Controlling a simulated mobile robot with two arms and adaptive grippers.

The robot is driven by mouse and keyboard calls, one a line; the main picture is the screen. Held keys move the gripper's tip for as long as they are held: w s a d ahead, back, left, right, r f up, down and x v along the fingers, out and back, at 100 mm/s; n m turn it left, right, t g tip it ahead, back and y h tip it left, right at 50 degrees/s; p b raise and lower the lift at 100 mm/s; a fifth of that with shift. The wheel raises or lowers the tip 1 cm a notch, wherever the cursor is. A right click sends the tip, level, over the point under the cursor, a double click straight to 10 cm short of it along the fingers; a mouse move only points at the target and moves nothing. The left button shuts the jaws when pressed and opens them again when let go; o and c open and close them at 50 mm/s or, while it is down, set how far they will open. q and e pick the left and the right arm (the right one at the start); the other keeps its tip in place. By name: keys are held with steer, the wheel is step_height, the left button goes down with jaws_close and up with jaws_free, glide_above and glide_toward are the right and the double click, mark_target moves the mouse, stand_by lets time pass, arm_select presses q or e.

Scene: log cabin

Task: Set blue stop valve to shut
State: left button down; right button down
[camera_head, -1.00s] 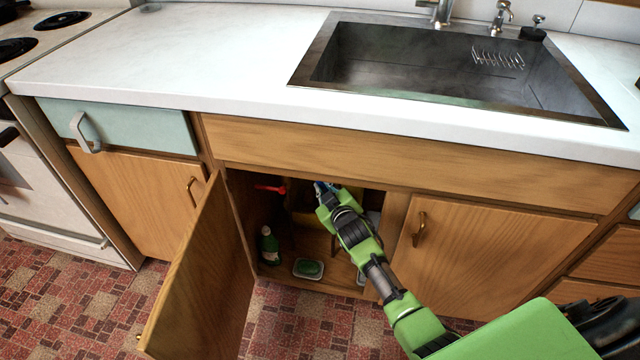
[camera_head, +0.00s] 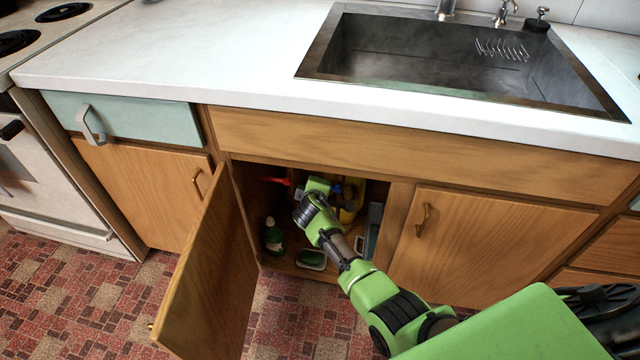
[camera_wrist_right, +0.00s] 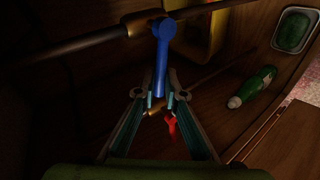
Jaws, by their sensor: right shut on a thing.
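The blue stop valve (camera_wrist_right: 161,50) sits on a brass pipe at the top middle of the right wrist view. Its lever points down the picture, across the line of the pipe. My right gripper (camera_wrist_right: 161,101) is shut on the free end of this blue lever, one finger on each side. My left gripper is in neither view.
A red valve handle (camera_head: 277,181) is at the cabinet's left; it also shows in the wrist view (camera_wrist_right: 172,129). A green bottle (camera_head: 273,237), a green sponge in a tray (camera_head: 312,259) and a yellow container (camera_wrist_right: 196,25) stand inside. The open door (camera_head: 208,275) bounds the left.

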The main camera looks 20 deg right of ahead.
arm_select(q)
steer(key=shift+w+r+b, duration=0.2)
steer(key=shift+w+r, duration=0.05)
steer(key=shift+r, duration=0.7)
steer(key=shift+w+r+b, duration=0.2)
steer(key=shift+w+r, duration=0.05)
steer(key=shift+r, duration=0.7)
arm_select(e)
steer(key=shift+w+a+f+n+g+h, duration=0.1)
steer(key=shift+a+f+n+g+h, duration=0.05)
steer(key=shift+f+n+g+h, duration=0.35)
steer(key=c, duration=2.1)
jaws_free()
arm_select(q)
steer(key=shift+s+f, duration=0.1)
arm_select(e)
steer(key=v, duration=1.2)
steer(key=shift+f, duration=0.2)
